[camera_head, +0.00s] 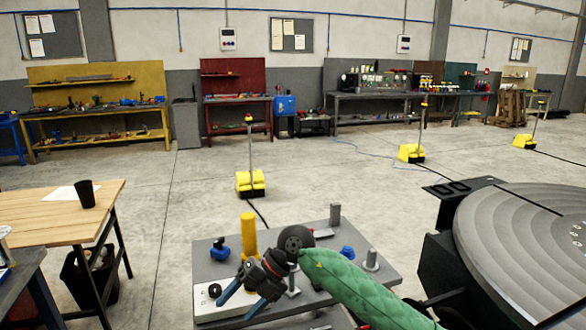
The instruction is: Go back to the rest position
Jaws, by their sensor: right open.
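My right arm in its green sleeve comes in from the lower right. Its gripper (236,309) is open, with two blue fingers apart and pointing down to the left. Nothing shows between the fingers. It is in front of the grey fixture table (208,257), over the table's front left part in the picture; I cannot tell its height above it. My left gripper is out of view. The tilting positioner's big round grey plate (505,240) is at the right, beside my right arm.
On the fixture table stand a yellow cylinder (248,236), a blue knob (219,250) and grey posts. A wooden table (45,213) with a black cup (85,194) is at the left. Yellow-based posts (251,184) stand on the open floor behind. Workbenches line the wall.

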